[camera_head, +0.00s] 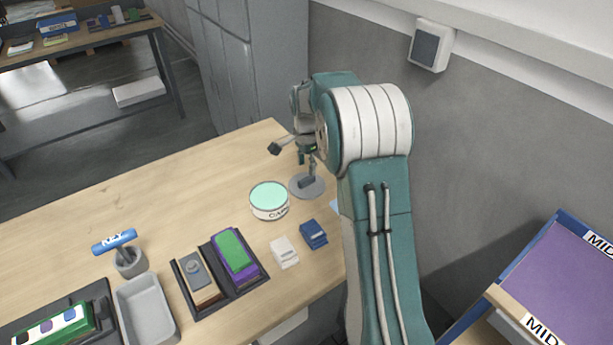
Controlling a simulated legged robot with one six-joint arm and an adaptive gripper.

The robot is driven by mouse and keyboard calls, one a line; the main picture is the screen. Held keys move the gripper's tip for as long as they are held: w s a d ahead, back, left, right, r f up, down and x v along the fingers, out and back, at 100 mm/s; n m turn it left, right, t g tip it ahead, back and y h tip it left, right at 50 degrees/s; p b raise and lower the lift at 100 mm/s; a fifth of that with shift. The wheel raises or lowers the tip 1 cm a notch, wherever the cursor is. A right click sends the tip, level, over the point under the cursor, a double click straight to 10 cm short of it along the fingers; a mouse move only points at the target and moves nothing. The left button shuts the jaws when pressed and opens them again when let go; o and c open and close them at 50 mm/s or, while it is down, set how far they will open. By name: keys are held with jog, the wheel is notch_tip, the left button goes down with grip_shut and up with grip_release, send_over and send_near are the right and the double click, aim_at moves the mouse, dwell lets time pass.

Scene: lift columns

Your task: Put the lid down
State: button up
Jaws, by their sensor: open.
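A grey round lid (300,192) with a dark raised handle lies flat, apparently on the wooden table (170,205). It is just right of a round white tin (269,205) with a mint-green top and dark lettering. My gripper (295,157) is open above the lid. One finger sticks out to the left, clear of the lid; the other points down close to the handle. I cannot tell whether that finger touches the handle. My arm hides the area right of the lid.
A white box (284,252) and a blue box (313,234) stand in front of the tin. Table left of the tin is clear. Grey cabinets (245,70) stand behind.

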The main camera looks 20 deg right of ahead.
aim_at(307, 178)
notch_tip(307, 178, up, 6)
jog(key=s+a+r+n+t, duration=0.1)
jog(key=s+a+r+n, duration=0.3)
jog(key=s+r, duration=0.25)
jog(key=s+a+r+n+t, duration=0.2)
jog(key=s+a+r+n, duration=0.25)
jog(key=s, duration=0.35)
jog(key=s+a+n+t, duration=0.1)
jog(key=s+a+n, duration=0.1)
jog(key=s, duration=0.7)
jog(key=s+a+f+n+t, duration=0.1)
jog(key=s+a+n, duration=0.1)
jog(key=s+n, duration=0.3)
jog(key=s, duration=0.3)
jog(key=shift+s+t, duration=0.3)
jog(key=shift+s, duration=0.1)
